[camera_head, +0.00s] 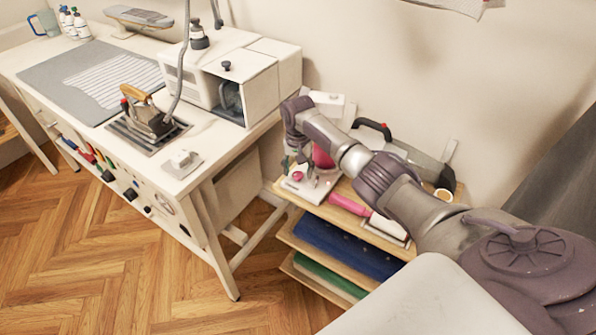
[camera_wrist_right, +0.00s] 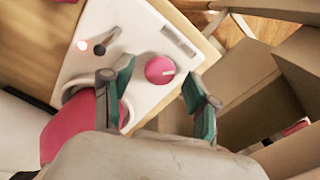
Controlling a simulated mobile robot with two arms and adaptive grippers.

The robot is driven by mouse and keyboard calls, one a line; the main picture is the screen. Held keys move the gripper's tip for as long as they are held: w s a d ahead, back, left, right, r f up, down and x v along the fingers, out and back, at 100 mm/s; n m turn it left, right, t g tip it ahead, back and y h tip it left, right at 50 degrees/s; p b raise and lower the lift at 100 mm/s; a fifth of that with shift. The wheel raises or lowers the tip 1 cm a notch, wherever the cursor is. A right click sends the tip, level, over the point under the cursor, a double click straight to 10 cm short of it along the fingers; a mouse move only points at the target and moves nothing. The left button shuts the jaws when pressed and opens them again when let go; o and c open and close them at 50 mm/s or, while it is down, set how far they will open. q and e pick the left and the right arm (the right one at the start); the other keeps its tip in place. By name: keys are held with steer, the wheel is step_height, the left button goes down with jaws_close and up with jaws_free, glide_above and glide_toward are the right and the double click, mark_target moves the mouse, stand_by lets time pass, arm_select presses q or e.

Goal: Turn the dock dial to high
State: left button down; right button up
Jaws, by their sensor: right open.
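The dock is a white plate (camera_head: 318,190) on the top of the small shelf unit. It also shows in the right wrist view (camera_wrist_right: 135,38). Its round pink dial (camera_head: 297,176) appears between my fingertips in the wrist view (camera_wrist_right: 158,67), with a small white mark on its right side. My right gripper (camera_wrist_right: 158,79) is open, its green-padded fingers either side of the dial in that view. Whether they touch it I cannot tell. In the head view the right gripper (camera_head: 300,163) hangs over the dock, partly hidden by the arm. My left gripper is out of view.
A pink rounded thing (camera_wrist_right: 58,135) stands close left of my fingers. A pink-handled tool (camera_head: 349,204) and a black-handled item (camera_head: 374,128) share the shelf. The worktable (camera_head: 181,183) with an iron (camera_head: 149,117) is at the left.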

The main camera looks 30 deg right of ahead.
steer(key=shift+f, duration=0.3)
jaws_close()
